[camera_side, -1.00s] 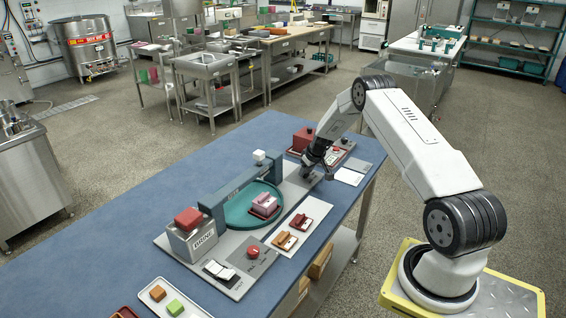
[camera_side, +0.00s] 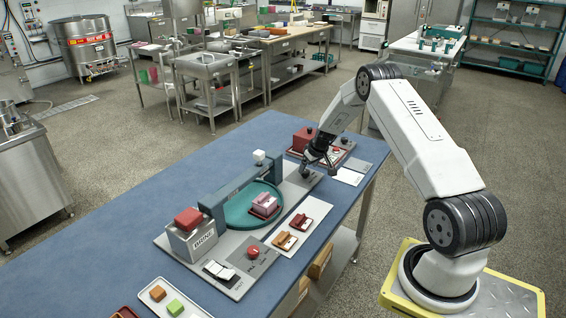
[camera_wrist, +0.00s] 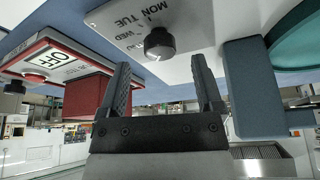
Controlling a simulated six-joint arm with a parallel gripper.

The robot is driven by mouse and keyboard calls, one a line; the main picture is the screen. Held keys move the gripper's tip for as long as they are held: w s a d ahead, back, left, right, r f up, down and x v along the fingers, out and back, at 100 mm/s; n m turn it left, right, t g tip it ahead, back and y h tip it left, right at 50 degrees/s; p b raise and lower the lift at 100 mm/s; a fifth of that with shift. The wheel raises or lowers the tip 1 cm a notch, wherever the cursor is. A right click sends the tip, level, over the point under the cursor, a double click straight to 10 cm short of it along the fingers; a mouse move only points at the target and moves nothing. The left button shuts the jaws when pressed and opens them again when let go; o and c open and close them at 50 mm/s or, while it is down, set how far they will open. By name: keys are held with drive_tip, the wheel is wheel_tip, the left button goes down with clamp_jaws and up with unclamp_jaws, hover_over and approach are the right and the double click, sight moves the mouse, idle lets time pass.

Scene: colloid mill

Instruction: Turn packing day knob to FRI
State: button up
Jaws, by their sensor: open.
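The packing day knob (camera_wrist: 160,43) is a dark round knob on a light grey plate (camera_wrist: 120,18) with the words MON, TUE and WED beside it in the wrist view. A FRI mark is not visible, and I cannot tell which day the knob points to. My gripper (camera_wrist: 160,62) is open, with its two dark fingers apart. The knob shows between and beyond the fingertips, with nothing held. In the side view my gripper (camera_side: 318,156) hangs just above the far end of the grey plate, and the knob is small and hard to make out there.
A red-edged panel reading OFF (camera_wrist: 38,62) with a dark red block (camera_wrist: 85,96) stands beside the plate. A blue-grey bar (camera_wrist: 252,88) and teal turntable (camera_wrist: 300,42) lie on the other side. In the side view the blue tabletop (camera_side: 140,213) is clear at left.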

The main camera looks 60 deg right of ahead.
drive_tip(key=shift+v, duration=2.55)
drive_tip(key=shift+a, duration=0.15)
drive_tip(key=s+a+r+n, duration=0.1)
drive_tip(key=a+r, duration=0.3)
drive_tip(key=a, duration=0.6)
drive_tip(key=s+a+r+n, duration=0.1)
drive_tip(key=a+r, duration=0.3)
drive_tip(key=a, duration=0.7)
drive_tip(key=s+a+r+n+g+y, duration=0.1)
drive_tip(key=s+a+r, duration=0.2)
drive_tip(key=s+a, duration=1.2)
drive_tip(key=shift+s+a+g, duration=0.2)
drive_tip(key=shift+a+g, duration=0.1)
drive_tip(key=shift+a, duration=0.45)
drive_tip(key=shift+w, duration=0.1)
